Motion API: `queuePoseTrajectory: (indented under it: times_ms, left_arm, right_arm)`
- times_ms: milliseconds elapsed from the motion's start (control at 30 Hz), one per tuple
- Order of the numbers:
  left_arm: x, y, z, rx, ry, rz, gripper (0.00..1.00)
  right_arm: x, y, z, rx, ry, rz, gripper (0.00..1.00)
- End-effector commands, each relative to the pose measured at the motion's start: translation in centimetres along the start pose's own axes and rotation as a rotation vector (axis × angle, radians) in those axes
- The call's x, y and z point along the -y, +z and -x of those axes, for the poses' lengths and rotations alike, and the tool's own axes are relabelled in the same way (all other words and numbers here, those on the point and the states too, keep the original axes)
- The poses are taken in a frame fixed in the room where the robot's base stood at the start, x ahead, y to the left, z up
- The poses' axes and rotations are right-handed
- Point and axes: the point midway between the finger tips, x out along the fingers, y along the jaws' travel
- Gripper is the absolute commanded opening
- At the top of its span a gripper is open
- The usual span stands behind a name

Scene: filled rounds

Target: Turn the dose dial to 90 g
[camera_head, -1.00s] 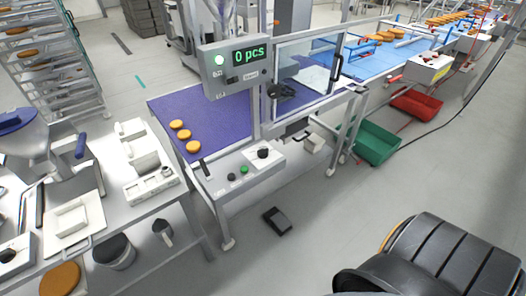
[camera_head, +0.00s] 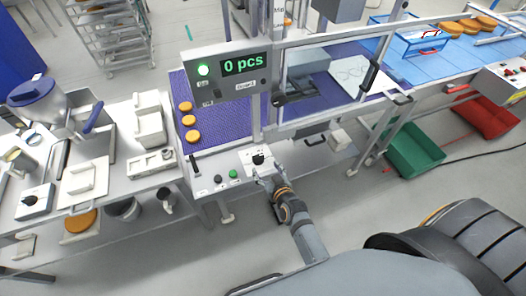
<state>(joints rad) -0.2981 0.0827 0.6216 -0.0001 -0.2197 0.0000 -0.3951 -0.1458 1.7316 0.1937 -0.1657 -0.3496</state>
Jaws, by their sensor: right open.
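A black dial (camera_head: 258,159) sits on a white plate on the front control panel (camera_head: 238,184) of the machine. Its scale marks and pointer are too small to read. My right gripper (camera_head: 267,173) is open and empty, just in front of the dial on the near side. Its fingertips look apart from the dial, though I cannot tell the exact gap. The display (camera_head: 243,64) above reads 0 pcs, with a green lamp lit. My left gripper is not in view.
A green button (camera_head: 234,173) and dark knobs sit left of the dial. Orange rounds (camera_head: 190,121) lie on the purple belt (camera_head: 224,116). A side table with a hopper (camera_head: 44,108) and another black knob (camera_head: 30,201) stands left. A green crate (camera_head: 416,152) lies right.

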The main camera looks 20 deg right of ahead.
Motion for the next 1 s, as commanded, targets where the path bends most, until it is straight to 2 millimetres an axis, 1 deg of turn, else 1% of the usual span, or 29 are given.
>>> queuePoseTrajectory:
  times_ms: [133, 167, 200, 267, 400, 500, 667, 900, 967, 1000]
  left_arm:
    - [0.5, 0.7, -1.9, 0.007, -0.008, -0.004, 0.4]
    - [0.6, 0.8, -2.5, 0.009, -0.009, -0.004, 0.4]
    - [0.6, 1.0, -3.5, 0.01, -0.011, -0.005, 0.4]
    - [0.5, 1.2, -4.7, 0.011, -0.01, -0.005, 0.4]
    - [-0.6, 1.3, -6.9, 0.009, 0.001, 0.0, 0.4]
    - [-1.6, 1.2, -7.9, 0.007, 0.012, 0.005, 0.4]
    - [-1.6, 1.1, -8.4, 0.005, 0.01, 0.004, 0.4]
    - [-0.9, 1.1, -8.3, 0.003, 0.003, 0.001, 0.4]
    - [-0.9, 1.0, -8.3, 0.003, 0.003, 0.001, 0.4]
    - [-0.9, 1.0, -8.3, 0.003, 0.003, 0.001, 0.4]
  right_arm:
    - [0.0, 0.4, -2.5, -0.004, 0.0, 0.002, 0.68]
    - [0.0, 0.6, -3.3, -0.004, 0.0, 0.002, 0.68]
    - [0.0, 0.8, -4.3, -0.006, 0.0, 0.002, 0.68]
    - [-0.1, 0.9, -5.7, -0.005, 0.001, 0.002, 0.68]
    - [-0.1, 0.8, -8.2, -0.003, 0.0, 0.001, 0.68]
    - [-0.1, 0.6, -9.4, -0.002, 0.0, 0.001, 0.68]
    - [-0.1, 0.2, -10.2, -0.001, 0.0, 0.0, 0.68]
    - [-0.1, 0.1, -10.2, 0.001, 0.0, 0.0, 0.68]
    - [-0.1, 0.1, -10.2, 0.001, 0.0, 0.0, 0.61]
    - [-0.1, 0.1, -10.2, 0.001, 0.0, 0.0, 0.56]
